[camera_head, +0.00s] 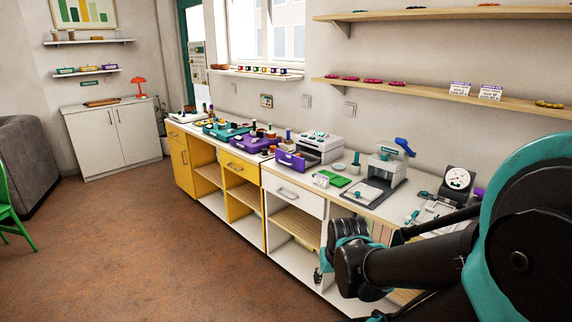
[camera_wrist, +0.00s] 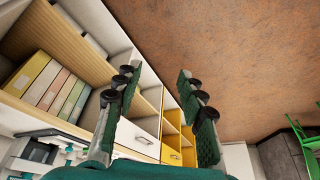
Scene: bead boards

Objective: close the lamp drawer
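A white drawer (camera_head: 293,194) with a bar handle sits under the worktop, in the middle of the counter row. A yellow drawer (camera_head: 242,169) is to its left. Both fronts look about flush with their cabinets; a small gap cannot be ruled out. No label shows which one is the lamp drawer. In the wrist view the white drawer (camera_wrist: 145,140) shows between my fingers, some way off. My gripper (camera_wrist: 160,76) is open and empty, its two fingers spread apart. In the head view my arm hides most of it, in front of the counter's right part.
The worktop holds a purple case (camera_head: 254,143), a printer-like machine (camera_head: 322,146) and a dial gauge (camera_head: 457,181). Open shelves with upright folders (camera_wrist: 50,85) show in the wrist view. A red lamp (camera_head: 139,86) stands on a white cabinet (camera_head: 112,136) far left.

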